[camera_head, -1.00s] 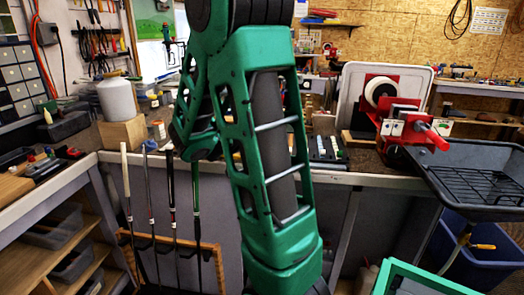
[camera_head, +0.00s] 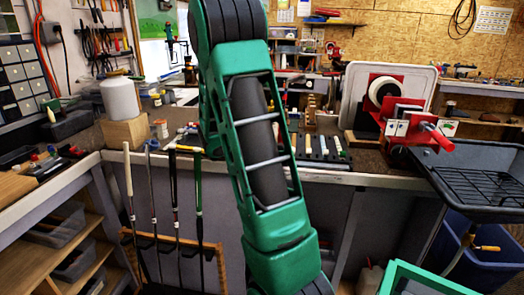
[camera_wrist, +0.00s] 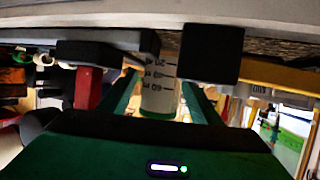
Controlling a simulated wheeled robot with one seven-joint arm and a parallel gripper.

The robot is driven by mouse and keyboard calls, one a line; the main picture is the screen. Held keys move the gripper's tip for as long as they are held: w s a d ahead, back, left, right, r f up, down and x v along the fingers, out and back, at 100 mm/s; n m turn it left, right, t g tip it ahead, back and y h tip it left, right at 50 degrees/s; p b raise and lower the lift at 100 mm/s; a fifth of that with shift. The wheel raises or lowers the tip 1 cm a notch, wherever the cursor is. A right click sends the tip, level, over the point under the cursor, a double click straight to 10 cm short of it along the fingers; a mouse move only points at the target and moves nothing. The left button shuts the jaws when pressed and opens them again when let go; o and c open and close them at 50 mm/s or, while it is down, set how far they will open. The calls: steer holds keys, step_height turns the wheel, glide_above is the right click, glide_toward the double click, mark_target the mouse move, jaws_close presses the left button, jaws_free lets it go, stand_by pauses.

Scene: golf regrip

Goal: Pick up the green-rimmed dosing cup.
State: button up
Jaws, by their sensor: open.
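The green-rimmed dosing cup (camera_wrist: 158,88) shows in the wrist view, which looks upside down. It is a pale, clear cup with dark graduation marks and a green rim at its lower end in the picture. My gripper (camera_wrist: 180,52) is open, with one dark fingertip on either side of the cup in the picture. I cannot tell whether a finger touches it or how deep the cup lies between them. The cup's other end is hidden near the fingertips. In the head view my green arm blocks the middle of the bench, and neither cup nor gripper can be made out.
Another marked clear vessel (camera_wrist: 259,91) shows right of the cup in the wrist view. On the bench (camera_head: 378,180) stand a white container on a wooden block (camera_head: 125,134), a red machine (camera_head: 402,110) and a slotted rack (camera_head: 325,148). Golf clubs (camera_head: 172,205) lean in front.

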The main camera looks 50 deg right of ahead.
steer(key=x, duration=0.2)
steer(key=shift+d+f, duration=0.25)
steer(key=c, duration=1.1)
steer(key=shift+r, duration=0.1)
steer(key=shift+c, duration=0.2)
step_height(320, 180, up, 28)
steer(key=shift+w, duration=0.1)
stand_by(0.4)
